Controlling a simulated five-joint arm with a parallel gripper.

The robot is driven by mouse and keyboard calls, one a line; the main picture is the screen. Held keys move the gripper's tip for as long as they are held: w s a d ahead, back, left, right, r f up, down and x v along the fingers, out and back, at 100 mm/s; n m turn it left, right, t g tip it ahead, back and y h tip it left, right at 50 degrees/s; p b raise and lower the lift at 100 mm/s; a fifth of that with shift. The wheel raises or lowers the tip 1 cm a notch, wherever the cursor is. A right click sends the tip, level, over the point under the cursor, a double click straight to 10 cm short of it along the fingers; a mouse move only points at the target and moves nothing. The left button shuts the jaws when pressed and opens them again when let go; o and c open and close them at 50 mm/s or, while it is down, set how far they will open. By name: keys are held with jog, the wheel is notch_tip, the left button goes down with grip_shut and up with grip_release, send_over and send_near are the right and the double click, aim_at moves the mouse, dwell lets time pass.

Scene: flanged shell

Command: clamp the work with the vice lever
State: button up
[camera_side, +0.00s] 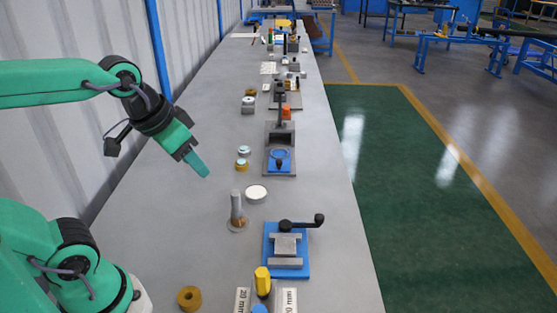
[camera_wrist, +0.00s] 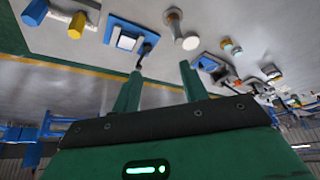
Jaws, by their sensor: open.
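The vice (camera_side: 287,268) has a blue base and grey jaws and sits at the front right of the bench. A pale grey block (camera_side: 286,246) lies between its jaws. The black vice lever (camera_side: 304,224) points right, ending in a round knob near the bench edge. The wrist view also shows the vice (camera_wrist: 111,37) and its lever (camera_wrist: 146,48), upside down. My gripper (camera_side: 199,166) is open and empty, above the bench, back and left of the vice and well apart from it. Its two green fingers (camera_wrist: 160,85) stand apart in the wrist view.
A grey post on a round flange (camera_side: 237,212) and a white disc (camera_side: 256,192) stand behind the vice. A yellow-topped tool (camera_side: 262,281), 20 mm blocks (camera_side: 290,301) and a brass ring (camera_side: 189,297) are in front. Several fixtures line the bench farther back. The left bench is clear.

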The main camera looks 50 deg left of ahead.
jog(key=w+d+m+g, duration=0.1)
jog(key=w+d+g, duration=0.1)
jog(key=w, duration=0.5)
jog(key=m+g, duration=0.3)
send_near(319, 216)
jog(key=shift+s+a, duration=0.15)
jog(key=shift+w+d+f, duration=0.25)
jog(key=shift+f, duration=0.2)
jog(key=shift+f, duration=0.1)
jog(key=shift+f, duration=3.8)
grip_shut()
